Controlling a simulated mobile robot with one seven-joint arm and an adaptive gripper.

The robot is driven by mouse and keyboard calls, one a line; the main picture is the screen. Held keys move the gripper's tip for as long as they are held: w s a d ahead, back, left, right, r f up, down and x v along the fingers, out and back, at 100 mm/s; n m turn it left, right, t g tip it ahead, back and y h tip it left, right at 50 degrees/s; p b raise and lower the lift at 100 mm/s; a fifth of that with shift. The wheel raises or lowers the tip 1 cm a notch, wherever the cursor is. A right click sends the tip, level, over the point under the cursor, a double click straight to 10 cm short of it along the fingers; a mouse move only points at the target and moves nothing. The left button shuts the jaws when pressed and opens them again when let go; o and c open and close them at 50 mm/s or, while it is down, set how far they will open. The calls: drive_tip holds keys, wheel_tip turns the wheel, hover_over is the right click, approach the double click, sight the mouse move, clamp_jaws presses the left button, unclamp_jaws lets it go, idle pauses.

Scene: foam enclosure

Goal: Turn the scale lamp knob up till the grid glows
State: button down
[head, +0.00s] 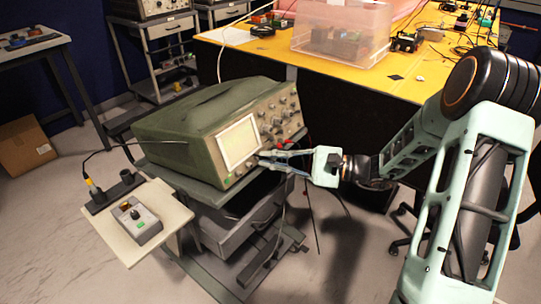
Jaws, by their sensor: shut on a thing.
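The green oscilloscope (185,125) stands on a grey cart. Its pale, rectangular screen (238,143) faces the front right; grid lines cannot be made out at this size. My gripper (263,159) reaches in from the right, with its fingertips at the lower panel beside the screen's lower right corner. It is shut on a small knob there, which the fingertips mostly hide. I cannot read the panel labels or tell the knob's turn angle. Other knobs (278,120) sit on the panel above my fingers.
Thin cables hang by the cart drawer (240,222). A yellow table (290,55) with a clear bin stands behind. A cardboard box (25,145) lies far left.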

drive_tip(key=shift+s+f+m+t, duration=0.15)
drive_tip(key=shift+m+t, duration=0.35)
drive_tip(key=shift+m, duration=0.4)
drive_tip(key=c, duration=2.3)
unclamp_jaws()
drive_tip(key=v, duration=1.2)
drive_tip(key=shift+f, duration=0.25)
